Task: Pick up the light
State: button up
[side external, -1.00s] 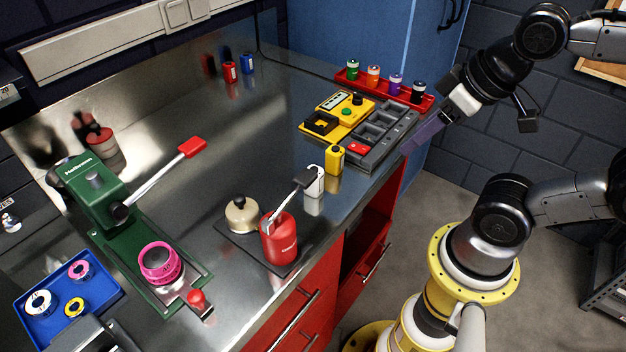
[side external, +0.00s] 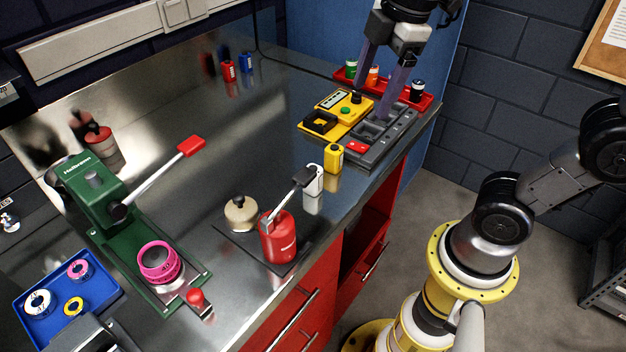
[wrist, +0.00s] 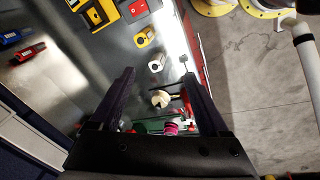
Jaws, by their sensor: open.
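My gripper (side external: 370,101) is open and empty, fingers down above the yellow-and-grey bench unit at the back right; its spread fingers also show in the wrist view (wrist: 157,77). I cannot tell for certain which thing is the light. Small block-like items include a yellow one (side external: 334,158) and a white one (side external: 314,181) near the bench's front edge, and a red one (side external: 229,71) and a blue one (side external: 247,64) by the back wall. The yellow item (wrist: 145,37) and white item (wrist: 156,64) also show in the wrist view. My gripper touches none of these.
A grey compartment tray (side external: 400,130) and yellow tester (side external: 345,108) lie under my gripper. A red rack (side external: 428,103) of small bottles stands behind. A red can (side external: 281,240), tan bell-like object (side external: 240,213) and green press (side external: 95,185) stand nearer. The bench middle is clear.

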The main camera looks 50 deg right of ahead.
jog(key=w+a+f+n+g, duration=0.2)
jog(key=w+a+f+n, duration=0.1)
jog(key=w+a, duration=0.3)
send_over(314, 168)
jog(key=shift+g, duration=0.3)
notch_tip(314, 168, down, 8)
jog(key=shift+f, duration=0.25)
jog(key=shift+w+f, duration=0.1)
jog(key=shift+f, duration=3)
grip_shut()
